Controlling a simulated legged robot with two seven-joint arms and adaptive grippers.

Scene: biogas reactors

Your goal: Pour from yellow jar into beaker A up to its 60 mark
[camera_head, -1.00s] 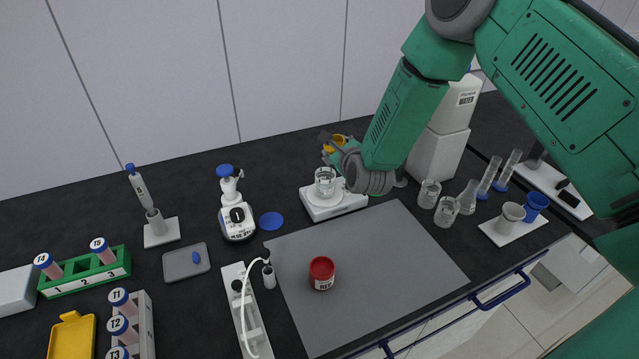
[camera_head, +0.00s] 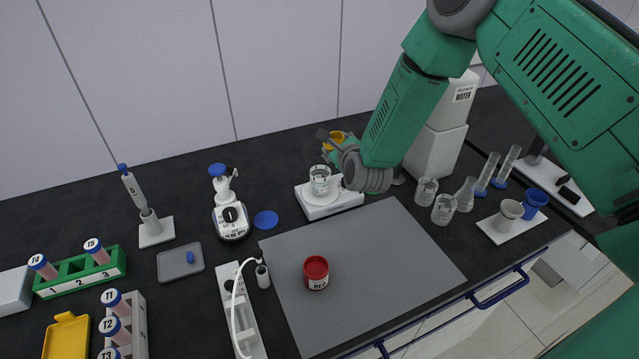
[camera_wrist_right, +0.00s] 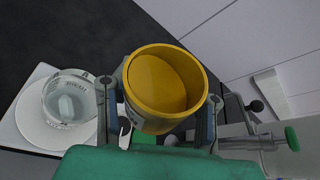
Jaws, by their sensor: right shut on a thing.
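My right gripper (camera_head: 332,147) is shut on the yellow jar (camera_head: 335,138), behind and just right of a clear glass beaker (camera_head: 320,181). In the right wrist view the yellow jar (camera_wrist_right: 145,65) sits between the two fingers, its open mouth facing the camera. Its inside looks yellow; I cannot tell the level of its contents. The beaker stands on a white plate device (camera_head: 333,207) and also shows in the wrist view (camera_wrist_right: 68,97), left of and apart from the jar. Its markings are too small to read, and I see no stream between them. My left gripper is not in view.
A red jar (camera_head: 316,272) stands on the grey mat (camera_head: 390,255). Small beakers (camera_head: 444,209), a flask and cylinders stand at the right. A white water container (camera_head: 438,150) stands behind my arm.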

